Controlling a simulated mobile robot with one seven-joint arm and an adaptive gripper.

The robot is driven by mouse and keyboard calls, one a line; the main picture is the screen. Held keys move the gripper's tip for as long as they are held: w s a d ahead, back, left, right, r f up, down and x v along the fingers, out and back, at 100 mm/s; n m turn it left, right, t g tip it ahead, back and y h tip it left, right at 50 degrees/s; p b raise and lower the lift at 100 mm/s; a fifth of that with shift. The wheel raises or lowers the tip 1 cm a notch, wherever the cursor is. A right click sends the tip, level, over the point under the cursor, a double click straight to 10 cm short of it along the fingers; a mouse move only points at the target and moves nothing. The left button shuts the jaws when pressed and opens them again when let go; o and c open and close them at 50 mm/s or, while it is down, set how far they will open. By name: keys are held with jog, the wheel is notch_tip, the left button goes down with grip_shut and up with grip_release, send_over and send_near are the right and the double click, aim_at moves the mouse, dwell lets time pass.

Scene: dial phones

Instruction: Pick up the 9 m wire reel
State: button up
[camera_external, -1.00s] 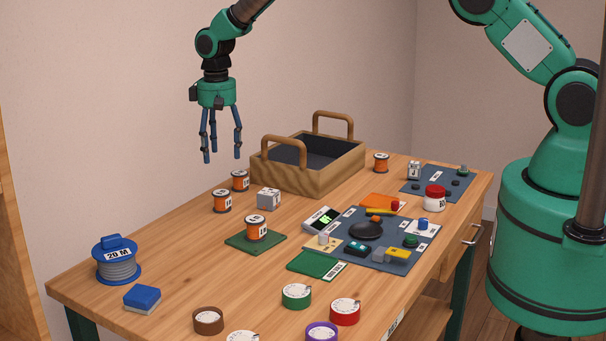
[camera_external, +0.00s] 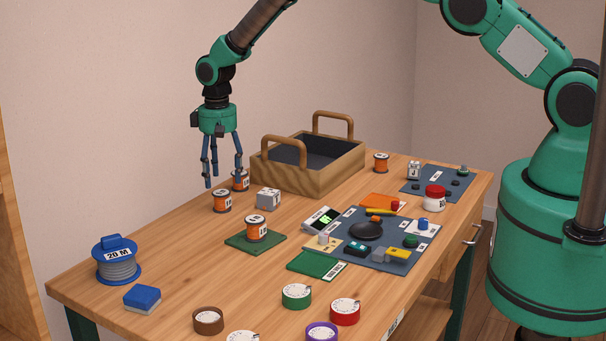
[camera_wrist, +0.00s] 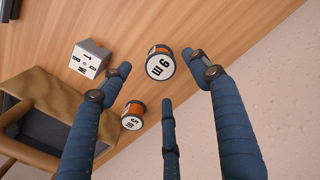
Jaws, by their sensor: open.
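The 9 m wire reel (camera_external: 222,202) is a small orange spool with a white label on top, upright on the table. In the wrist view its labelled top (camera_wrist: 160,66) shows between my spread fingers. My gripper (camera_external: 223,181) points down above the reels, with its three blue fingers open and empty. The fingertips also show in the wrist view (camera_wrist: 160,78), around the reel in the picture but apparently still above it. A second orange reel (camera_external: 240,184) stands just behind, partly covered by a finger; it shows in the wrist view (camera_wrist: 132,113).
A grey block (camera_external: 268,199) stands right of the reel. A wooden tray with handles (camera_external: 290,180) is behind it. Another orange reel (camera_external: 256,232) stands on a green mat (camera_external: 236,241). A blue 20 M reel (camera_external: 117,264) is at the left. Table left of the reel is clear.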

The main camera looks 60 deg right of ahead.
aim_at(221, 192)
jog(key=shift+f, duration=0.9)
jog(key=shift+w+f, duration=0.15)
jog(key=shift+f, duration=2.4)
jog(key=shift+c, duration=0.2)
jog(key=c, duration=1.3)
